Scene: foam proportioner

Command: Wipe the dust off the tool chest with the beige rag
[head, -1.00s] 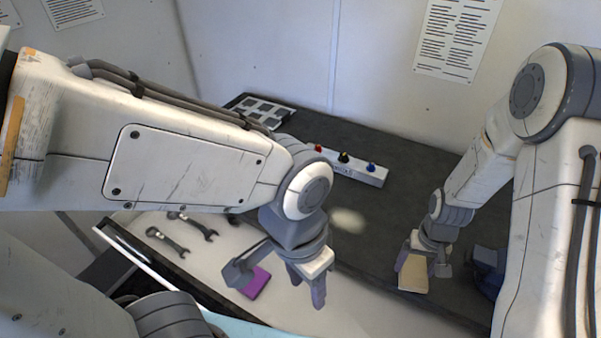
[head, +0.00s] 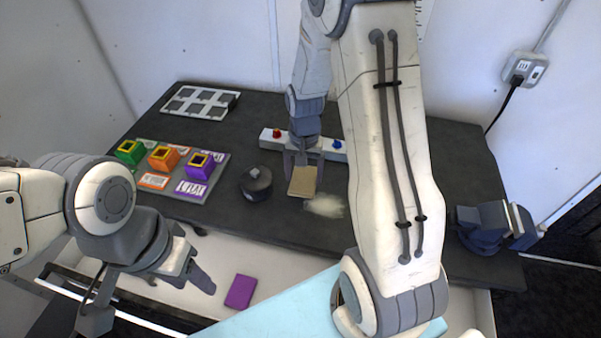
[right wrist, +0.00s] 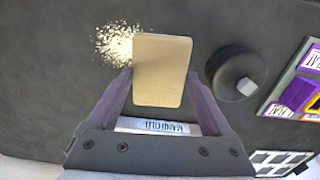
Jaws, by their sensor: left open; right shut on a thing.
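The beige rag (head: 303,183), a small flat pad, is held by my right gripper (head: 303,160) over the dark top of the tool chest (head: 420,165). In the right wrist view the rag (right wrist: 162,70) sits between both fingers. A pale dust patch (head: 325,205) lies on the chest top just beside the rag, toward the front right. In the right wrist view the dust (right wrist: 112,45) shows at the rag's upper left, partly covered by it. I cannot tell whether the rag touches the surface. My left gripper (head: 150,296) is open and empty by the open drawer at left.
A round black object (head: 256,183) stands left of the rag. A strip with knobs (head: 333,148) lies behind it. A board with coloured blocks (head: 180,168) and a grey tray (head: 200,103) are at left. A vise-like tool (head: 490,225) is at right. A purple block (head: 240,291) lies in the drawer.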

